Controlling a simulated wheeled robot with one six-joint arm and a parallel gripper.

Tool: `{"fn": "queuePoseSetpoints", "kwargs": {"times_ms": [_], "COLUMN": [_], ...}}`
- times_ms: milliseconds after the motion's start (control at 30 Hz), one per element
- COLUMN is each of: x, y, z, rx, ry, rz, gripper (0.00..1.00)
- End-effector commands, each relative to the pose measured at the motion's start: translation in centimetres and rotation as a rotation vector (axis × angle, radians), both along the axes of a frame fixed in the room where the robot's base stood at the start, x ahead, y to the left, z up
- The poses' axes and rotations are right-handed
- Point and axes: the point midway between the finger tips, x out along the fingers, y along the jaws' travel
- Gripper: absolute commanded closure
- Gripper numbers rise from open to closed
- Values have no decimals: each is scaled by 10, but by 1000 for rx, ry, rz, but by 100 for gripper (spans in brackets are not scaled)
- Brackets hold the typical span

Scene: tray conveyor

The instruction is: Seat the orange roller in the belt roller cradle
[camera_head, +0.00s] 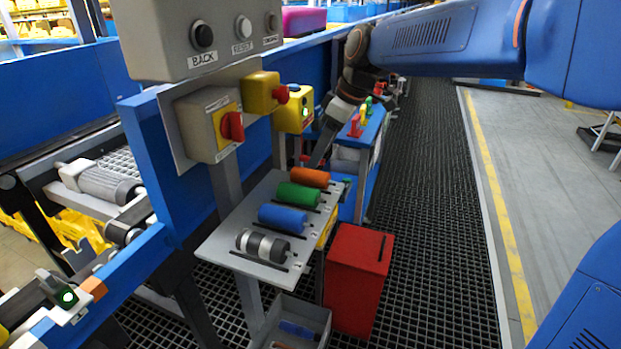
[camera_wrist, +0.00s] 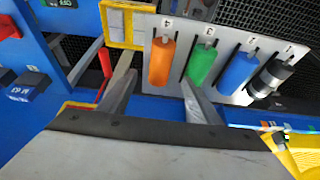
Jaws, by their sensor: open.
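The orange roller (camera_head: 310,177) lies at the far end of a grey shelf (camera_head: 225,243), beyond the green roller (camera_head: 298,195). My gripper (camera_wrist: 158,80) is open and empty, its fingers angled towards the shelf. In the wrist view the orange roller (camera_wrist: 161,62) appears between the two fingertips, and the right fingertip appears close to the green roller (camera_wrist: 203,65). I cannot tell whether either finger touches a roller. I cannot identify the belt roller cradle with certainty.
A blue roller (camera_head: 282,217) and a black-and-grey striped roller (camera_head: 262,245) share the shelf. A red bin (camera_head: 357,280) and a grey bin (camera_head: 322,318) stand below. A control panel (camera_head: 160,40) and switch box (camera_head: 205,120) overhang the left. The grated floor to the right is clear.

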Motion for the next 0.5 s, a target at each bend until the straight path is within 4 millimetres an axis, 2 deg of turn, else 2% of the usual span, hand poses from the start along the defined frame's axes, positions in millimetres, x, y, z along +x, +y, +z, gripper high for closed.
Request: {"fn": "queuePoseSetpoints", "kwargs": {"times_ms": [100,367,500], "x": [2,4,4], "y": [5,10,15], "z": [-14,-28,-47], "rx": [0,-1,-1], "ry": [0,0,2], "rz": [0,0,2], "gripper": [42,42,42]}}
